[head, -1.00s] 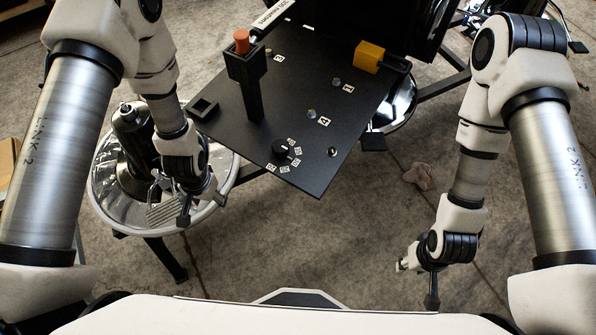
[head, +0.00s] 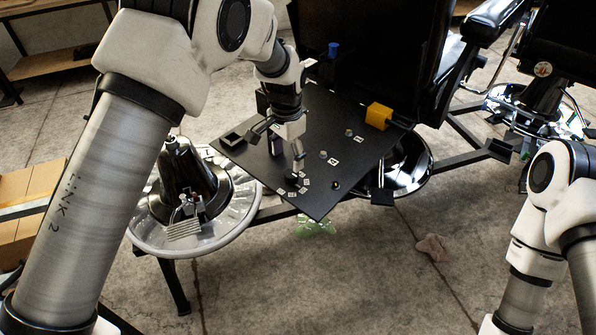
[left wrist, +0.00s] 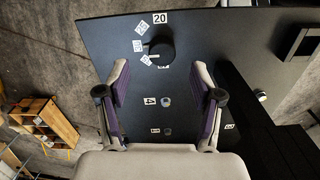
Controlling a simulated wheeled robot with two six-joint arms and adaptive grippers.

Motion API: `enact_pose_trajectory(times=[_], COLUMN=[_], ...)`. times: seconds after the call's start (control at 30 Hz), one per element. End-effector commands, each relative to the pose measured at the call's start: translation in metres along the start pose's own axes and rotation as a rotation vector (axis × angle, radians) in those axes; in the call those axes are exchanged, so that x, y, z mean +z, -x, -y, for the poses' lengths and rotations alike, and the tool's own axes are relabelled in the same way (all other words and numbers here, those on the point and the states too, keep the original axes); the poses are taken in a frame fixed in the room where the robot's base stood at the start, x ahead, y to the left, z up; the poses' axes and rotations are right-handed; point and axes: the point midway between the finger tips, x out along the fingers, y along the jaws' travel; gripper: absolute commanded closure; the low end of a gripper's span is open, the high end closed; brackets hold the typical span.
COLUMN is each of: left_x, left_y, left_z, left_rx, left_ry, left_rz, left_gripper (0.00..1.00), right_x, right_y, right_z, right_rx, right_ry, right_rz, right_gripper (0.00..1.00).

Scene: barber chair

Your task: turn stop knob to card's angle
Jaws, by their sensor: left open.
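The black stop knob (left wrist: 163,47) stands on the dark panel (left wrist: 100,35) in the left wrist view, ringed by several white number labels, one reading 20 (left wrist: 160,17). In the head view the knob is mostly hidden by my left gripper (head: 296,169), which points down over the label ring (head: 292,194). In the left wrist view my left gripper (left wrist: 160,78) is open, its two fingers apart with nothing between them; the knob shows just beyond the tips. I cannot make out the card with the angle. My right gripper is out of view.
A yellow block (head: 378,116) sits at the panel's right edge. Small round fittings with labels (head: 331,162) lie right of the knob. A black open box (head: 232,139) is at the left corner. Chrome chair bases (head: 240,215) stand on both sides below the panel.

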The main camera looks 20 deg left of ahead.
Motion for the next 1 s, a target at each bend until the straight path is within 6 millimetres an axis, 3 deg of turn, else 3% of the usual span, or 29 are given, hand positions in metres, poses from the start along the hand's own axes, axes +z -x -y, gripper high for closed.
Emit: enact_pose_trajectory(times=[0.07, 0.17, 0.53, 0.87, 1.0], left_x=[-0.005, -0.005, -0.004, -0.005, -0.005], left_y=[0.010, 0.008, -0.055, -0.066, -0.066], left_z=[-0.001, -0.001, -0.001, -0.001, -0.001], left_rx=[0.001, 0.004, 0.003, 0.002, 0.002], left_ry=[-0.013, -0.018, -0.017, -0.017, -0.017], left_rz=[-0.001, 0.003, 0.003, 0.001, 0.001], left_gripper=[0.34, 0.34, 0.34, 0.34, 0.84], right_x=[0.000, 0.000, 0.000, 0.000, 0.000], right_y=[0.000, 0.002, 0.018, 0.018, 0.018], right_z=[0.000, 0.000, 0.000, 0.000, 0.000], right_rx=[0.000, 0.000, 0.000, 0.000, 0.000], right_ry=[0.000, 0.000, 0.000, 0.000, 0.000], right_rz=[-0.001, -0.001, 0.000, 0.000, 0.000], right_gripper=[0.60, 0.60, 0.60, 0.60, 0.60])
